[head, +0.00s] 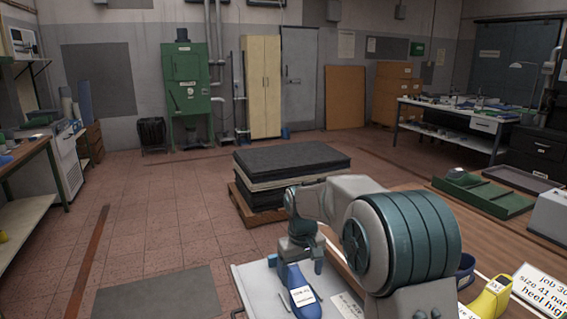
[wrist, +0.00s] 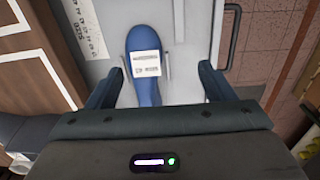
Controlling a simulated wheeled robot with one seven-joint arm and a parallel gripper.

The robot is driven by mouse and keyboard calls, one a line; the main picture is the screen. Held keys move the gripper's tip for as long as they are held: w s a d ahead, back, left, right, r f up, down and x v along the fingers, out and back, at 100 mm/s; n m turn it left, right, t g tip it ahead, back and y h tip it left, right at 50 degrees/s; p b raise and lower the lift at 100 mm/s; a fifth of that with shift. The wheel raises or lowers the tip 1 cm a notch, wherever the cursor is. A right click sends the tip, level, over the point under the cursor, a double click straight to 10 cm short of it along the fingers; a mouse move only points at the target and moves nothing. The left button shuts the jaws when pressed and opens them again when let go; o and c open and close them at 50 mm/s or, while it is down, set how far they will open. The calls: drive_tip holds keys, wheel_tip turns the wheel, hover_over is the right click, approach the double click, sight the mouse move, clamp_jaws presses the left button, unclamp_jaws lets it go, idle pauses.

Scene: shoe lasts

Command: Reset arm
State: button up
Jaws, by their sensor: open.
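A blue shoe last (head: 301,288) with a white label lies on a light grey tray or cart top (head: 252,288), low in the head view. In the wrist view the blue last (wrist: 147,92) lies lengthwise in the middle, its label facing up. My gripper (head: 297,262) points down over the last. In the wrist view my gripper (wrist: 160,78) is open, with one finger on each side of the last and a visible gap to both. It holds nothing. How high the fingertips are above the tray is hard to tell.
A wooden bench with a yellow last (head: 487,301), a job card (head: 543,292), a blue container (head: 466,268) and a green tray (head: 487,196) is at the right. A dark stack on a pallet (head: 290,170) stands behind my arm. The floor at left is clear.

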drive_tip(key=s+d+r+m+t, duration=0.1)
drive_tip(key=s+d+r, duration=0.2)
drive_tip(key=s, duration=0.3)
drive_tip(key=s+d+r+m, duration=0.1)
drive_tip(key=s+d+r, duration=0.2)
drive_tip(key=s, duration=0.3)
drive_tip(key=s+d+f+m+t, duration=0.1)
drive_tip(key=s+d, duration=0.3)
drive_tip(key=s, duration=1.2)
drive_tip(key=shift+d+m+p, duration=0.2)
drive_tip(key=shift+m+p, duration=0.15)
drive_tip(key=shift+m, duration=0.45)
